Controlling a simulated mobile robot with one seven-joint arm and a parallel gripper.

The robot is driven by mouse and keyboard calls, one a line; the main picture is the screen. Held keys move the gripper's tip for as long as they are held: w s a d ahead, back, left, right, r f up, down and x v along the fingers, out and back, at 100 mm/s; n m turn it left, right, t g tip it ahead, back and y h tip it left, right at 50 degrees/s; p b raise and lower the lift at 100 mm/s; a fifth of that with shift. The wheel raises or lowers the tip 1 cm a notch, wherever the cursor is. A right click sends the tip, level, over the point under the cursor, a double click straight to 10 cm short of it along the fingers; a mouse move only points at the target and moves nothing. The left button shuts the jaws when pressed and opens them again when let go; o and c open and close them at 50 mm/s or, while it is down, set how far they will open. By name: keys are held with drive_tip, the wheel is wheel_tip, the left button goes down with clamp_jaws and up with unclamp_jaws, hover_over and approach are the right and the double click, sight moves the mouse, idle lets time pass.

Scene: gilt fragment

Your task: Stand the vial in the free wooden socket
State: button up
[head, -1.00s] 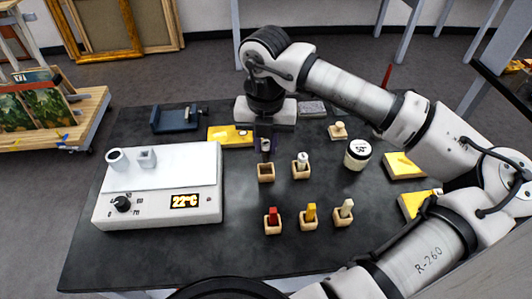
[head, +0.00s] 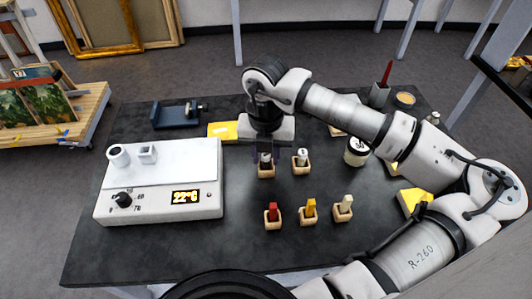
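The vial (head: 265,159), with a grey and dark top, stands upright in the back-left wooden socket (head: 266,173). My gripper (head: 267,152) is directly above and around its top. The dark fingers appear spread to either side of the vial, with small gaps. The hand above hides part of the fingers, and the socket hides the vial's lower end.
A white-capped vial (head: 302,155) fills the socket to the right. Red (head: 273,210), yellow (head: 309,207) and cream (head: 345,203) pieces fill the front sockets. A white heater (head: 160,180) stands left; a white jar (head: 356,152) stands right, beside my arm.

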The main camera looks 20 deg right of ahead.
sight(266, 155)
drive_tip(key=shift+o, duration=0.9)
drive_tip(key=shift+r, duration=0.4)
wheel_tip(266, 155, up, 12)
drive_tip(key=b, duration=0.1)
drive_tip(key=shift+f+b, duration=0.2)
drive_tip(key=shift+b, duration=0.1)
